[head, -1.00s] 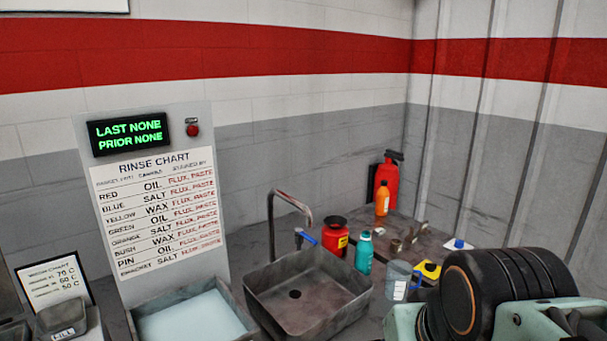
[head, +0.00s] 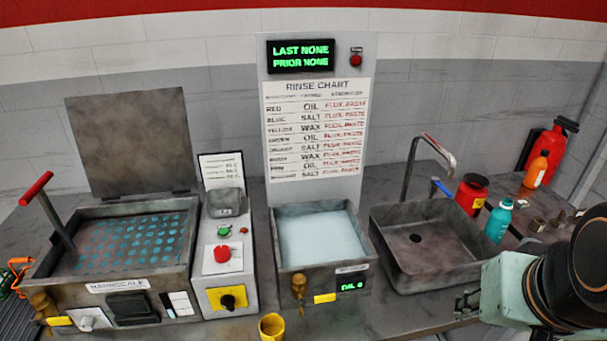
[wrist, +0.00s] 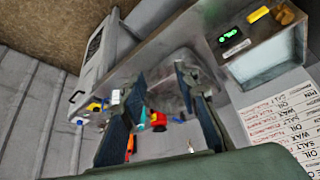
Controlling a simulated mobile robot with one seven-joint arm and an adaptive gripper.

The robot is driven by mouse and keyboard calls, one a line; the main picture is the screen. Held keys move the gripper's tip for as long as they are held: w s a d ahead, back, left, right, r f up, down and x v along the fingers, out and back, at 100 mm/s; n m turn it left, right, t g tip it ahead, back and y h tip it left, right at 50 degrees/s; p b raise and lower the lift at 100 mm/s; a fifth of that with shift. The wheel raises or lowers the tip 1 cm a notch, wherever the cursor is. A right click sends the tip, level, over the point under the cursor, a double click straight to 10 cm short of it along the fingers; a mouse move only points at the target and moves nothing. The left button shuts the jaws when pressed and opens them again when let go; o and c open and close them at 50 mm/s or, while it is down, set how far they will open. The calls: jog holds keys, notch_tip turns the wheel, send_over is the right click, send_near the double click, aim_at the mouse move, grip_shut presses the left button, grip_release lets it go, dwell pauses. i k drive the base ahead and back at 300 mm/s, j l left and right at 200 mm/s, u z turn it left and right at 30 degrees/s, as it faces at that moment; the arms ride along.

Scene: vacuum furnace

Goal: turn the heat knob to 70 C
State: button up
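Three knobs show in the head view: a red knob (head: 222,254) on a white plate, a black knob on a yellow plate (head: 228,300) below it, and a pale knob (head: 88,322) on the front of the left tank. Their markings are too small to read, so I cannot tell which is the heat knob or its setting. A small white chart (head: 222,172) stands behind the control box. My gripper (wrist: 160,76) is open and empty in the wrist view, well to the right of the knobs. In the head view my arm is at the right edge.
The left tank (head: 115,285) has its lid raised and a red-handled lever (head: 37,188). A basin of pale liquid (head: 322,237) stands right of the control box (head: 226,282), then a sink (head: 415,245) with a tall tap. A yellow cup (head: 271,327) stands at the front edge.

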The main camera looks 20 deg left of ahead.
aim_at(222, 253)
jog(key=u, duration=1.7)
